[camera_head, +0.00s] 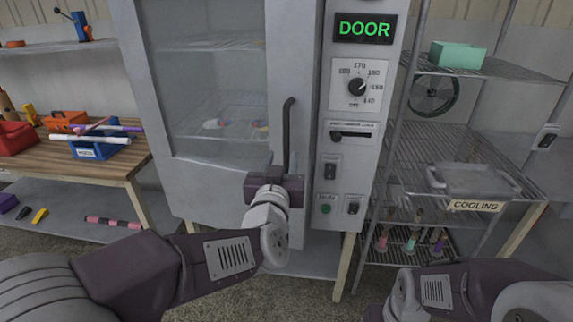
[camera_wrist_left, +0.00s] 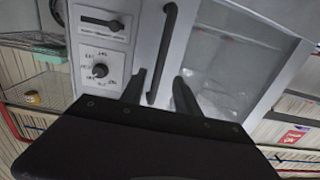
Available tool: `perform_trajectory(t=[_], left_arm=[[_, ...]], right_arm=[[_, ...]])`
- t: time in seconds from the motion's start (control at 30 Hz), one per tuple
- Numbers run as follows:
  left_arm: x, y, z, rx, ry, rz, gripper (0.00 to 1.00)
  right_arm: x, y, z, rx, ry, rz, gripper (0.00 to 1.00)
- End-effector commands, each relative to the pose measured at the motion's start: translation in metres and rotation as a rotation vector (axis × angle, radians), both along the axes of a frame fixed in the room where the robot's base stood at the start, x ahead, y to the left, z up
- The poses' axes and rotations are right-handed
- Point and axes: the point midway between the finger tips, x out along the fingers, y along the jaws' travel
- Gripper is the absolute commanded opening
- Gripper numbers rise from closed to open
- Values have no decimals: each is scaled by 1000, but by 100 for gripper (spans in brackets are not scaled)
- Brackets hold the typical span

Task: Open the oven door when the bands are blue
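The grey oven door (camera_head: 180,178) with a glass window is closed in the head view. Its dark vertical handle (camera_head: 288,135) is on the door's right side; the handle also shows in the left wrist view (camera_wrist_left: 163,52). Behind the glass, small pale items with coloured parts (camera_head: 215,124) lie on a wire shelf; their band colour is too unclear to tell. My left gripper (camera_wrist_left: 158,88) is open, with the handle's end between its two separated fingers; contact cannot be told. In the head view my left gripper (camera_head: 275,187) is at the handle's lower end. My right gripper is out of view.
The control panel (camera_head: 345,110) has a lit green DOOR display (camera_head: 364,28). A wire rack labelled COOLING (camera_head: 475,205) stands close on the right. A wooden workbench (camera_head: 95,168) with bins is on the left. Floor shows in front of the oven.

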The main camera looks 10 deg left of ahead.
Motion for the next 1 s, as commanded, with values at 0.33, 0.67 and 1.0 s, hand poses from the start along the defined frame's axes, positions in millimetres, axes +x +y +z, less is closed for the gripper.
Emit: perform_trajectory(t=[0.33, 0.67, 1.0], left_arm=[[38, 0, 0, 2, 2, 0, 38], [88, -2, 1, 1, 3, -3, 38], [91, -2, 1, 1, 3, -4, 21]], right_arm=[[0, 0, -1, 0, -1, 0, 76], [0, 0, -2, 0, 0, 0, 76], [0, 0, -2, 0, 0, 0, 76]])
